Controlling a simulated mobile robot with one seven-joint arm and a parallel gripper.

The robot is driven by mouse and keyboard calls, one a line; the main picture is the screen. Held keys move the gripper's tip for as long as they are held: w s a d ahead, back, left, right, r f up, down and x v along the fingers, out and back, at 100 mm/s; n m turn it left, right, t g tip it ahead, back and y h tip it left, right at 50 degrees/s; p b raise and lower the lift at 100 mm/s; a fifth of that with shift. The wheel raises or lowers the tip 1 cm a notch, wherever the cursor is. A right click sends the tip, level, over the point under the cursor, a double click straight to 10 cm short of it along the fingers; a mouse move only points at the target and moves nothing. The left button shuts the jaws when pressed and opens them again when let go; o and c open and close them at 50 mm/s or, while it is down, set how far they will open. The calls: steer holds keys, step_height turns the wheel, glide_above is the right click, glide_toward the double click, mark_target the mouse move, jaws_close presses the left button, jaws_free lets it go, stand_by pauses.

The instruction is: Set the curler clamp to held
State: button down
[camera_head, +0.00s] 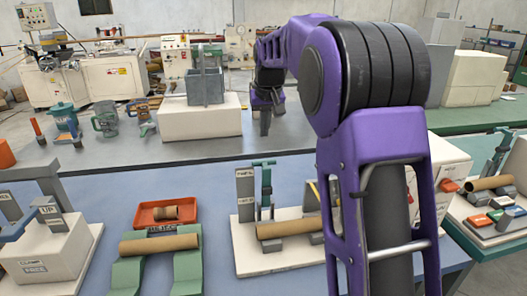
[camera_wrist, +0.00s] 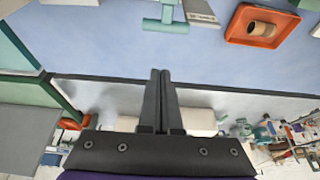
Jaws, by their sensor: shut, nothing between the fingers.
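My gripper (camera_head: 265,128) hangs above the far part of the blue table in the head view. In the wrist view its two fingers (camera_wrist: 160,75) are shut together and empty. A white block (camera_head: 45,255) at the left of the head view carries labels that seem to read "CLAMP" and "FREE", and a grey tab (camera_head: 47,210) reads "UP". A teal upright with a crossbar (camera_head: 265,185) stands beside a grey labelled plate (camera_head: 245,190) on a white board. The teal bar (camera_wrist: 165,22) also shows in the wrist view, apart from the fingers. I cannot tell which part is the curler clamp.
A cardboard tube (camera_head: 160,243) lies on green supports (camera_head: 187,268), near an orange tray (camera_head: 145,217) holding a short tube piece. My arm hides the board's right end. A grey bin (camera_head: 205,88) stands on a white block behind.

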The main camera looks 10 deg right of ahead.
steer(key=x, duration=1)
steer(key=s, duration=0.2)
steer(key=s+r+b, duration=0.1)
steer(key=shift+s+r, duration=0.15)
steer(key=shift+s, duration=0.25)
